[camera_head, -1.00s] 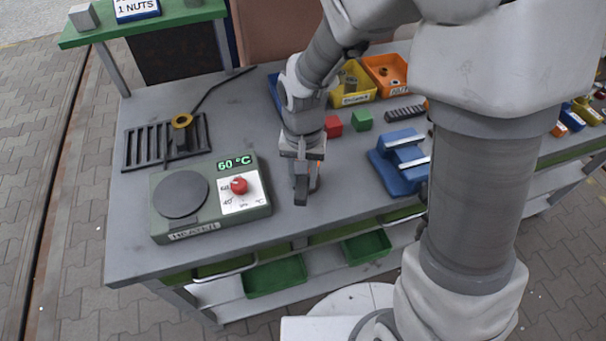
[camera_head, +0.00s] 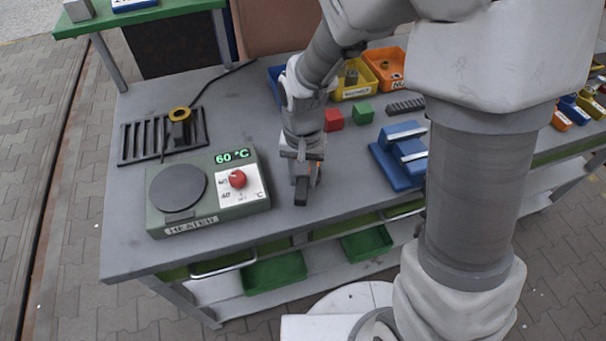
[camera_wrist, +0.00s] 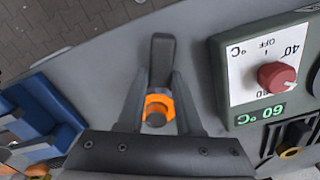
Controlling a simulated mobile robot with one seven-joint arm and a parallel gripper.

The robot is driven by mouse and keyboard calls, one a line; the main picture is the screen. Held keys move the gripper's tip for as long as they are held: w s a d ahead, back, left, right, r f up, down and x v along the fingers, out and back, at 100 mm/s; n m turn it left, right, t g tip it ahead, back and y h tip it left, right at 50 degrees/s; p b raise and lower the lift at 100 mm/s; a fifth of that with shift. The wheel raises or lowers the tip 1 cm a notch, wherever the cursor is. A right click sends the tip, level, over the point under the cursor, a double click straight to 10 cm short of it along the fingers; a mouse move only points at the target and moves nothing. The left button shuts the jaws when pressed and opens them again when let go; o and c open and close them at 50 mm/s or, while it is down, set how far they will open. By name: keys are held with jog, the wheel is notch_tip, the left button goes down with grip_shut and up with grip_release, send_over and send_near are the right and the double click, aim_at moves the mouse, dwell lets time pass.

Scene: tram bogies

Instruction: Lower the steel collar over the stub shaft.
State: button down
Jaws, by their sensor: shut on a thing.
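My gripper (camera_head: 303,168) points down over the front middle of the grey bench, right of the heater. In the wrist view its fingers (camera_wrist: 160,88) are shut on an orange part (camera_wrist: 157,101) with a dark round centre. A dark flat bar (camera_wrist: 161,60) stretches out beyond the fingertips; it also shows in the head view (camera_head: 301,192). I cannot tell whether the orange part is the collar or something else. No steel collar or stub shaft is clearly recognisable. The fingers and wrist hide what lies under the held part.
The green heater (camera_head: 205,222) reads 60 °C; its round plate (camera_head: 178,189) is bare. A blue fixture (camera_head: 397,160), red block (camera_head: 333,119) and green block (camera_head: 363,113) stand to the right and behind.

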aim_at(303, 180)
jog(key=shift+f+b, duration=0.35)
jog(key=shift+f, duration=0.15)
jog(key=c, duration=0.5)
grip_release()
notch_tip(303, 180, up, 18)
jog(key=p, duration=0.2)
jog(key=shift+f, duration=0.25)
jog(key=s+d+r+n+t, duration=0.1)
jog(key=s+d+r+t, duration=0.1)
jog(key=s+d, duration=0.3)
jog(key=s+d+r+t, duration=0.3)
jog(key=s+d+r, duration=0.1)
jog(key=s+d, duration=0.2)
jog(key=shift+s+d+n+t, duration=0.15)
jog(key=shift+d+n+t, duration=0.2)
jog(key=shift+d, duration=0.55)
